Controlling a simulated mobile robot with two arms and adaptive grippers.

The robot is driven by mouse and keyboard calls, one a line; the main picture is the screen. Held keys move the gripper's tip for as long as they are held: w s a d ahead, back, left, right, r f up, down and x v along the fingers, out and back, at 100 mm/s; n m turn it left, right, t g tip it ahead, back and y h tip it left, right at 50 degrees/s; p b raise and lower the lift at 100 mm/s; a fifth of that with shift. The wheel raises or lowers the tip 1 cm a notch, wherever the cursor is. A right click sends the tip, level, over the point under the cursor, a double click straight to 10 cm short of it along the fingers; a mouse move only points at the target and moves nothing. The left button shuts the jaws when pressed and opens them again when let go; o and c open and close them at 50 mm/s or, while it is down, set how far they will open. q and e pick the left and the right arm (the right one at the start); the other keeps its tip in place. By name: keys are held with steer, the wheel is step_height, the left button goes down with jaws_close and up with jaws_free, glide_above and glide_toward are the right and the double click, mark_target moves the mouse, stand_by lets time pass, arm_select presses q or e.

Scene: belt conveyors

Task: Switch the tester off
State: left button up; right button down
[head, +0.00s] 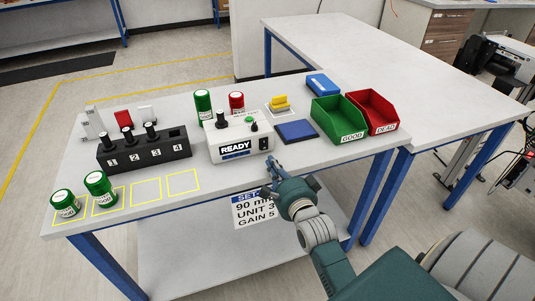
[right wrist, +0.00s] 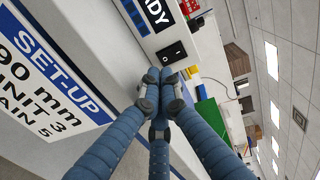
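The tester (head: 238,136) is a white box with a READY label on its front, standing near the front edge of the table. A black rocker switch (head: 264,143) sits at the right of that front. In the right wrist view the switch (right wrist: 172,52) shows just beyond my fingertips. My left gripper is out of view.
A black numbered rack (head: 145,153) stands left of the tester. Green and red cans are behind it. A blue pad (head: 297,130), a green bin (head: 337,118) and a red bin (head: 371,110) are to the right. A SET-UP sign (head: 257,211) hangs below the table's front edge.

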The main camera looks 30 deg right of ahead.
mark_target(263, 149)
steer(key=x, duration=0.5)
steer(key=shift+p, duration=0.3)
steer(key=shift+s, duration=0.1)
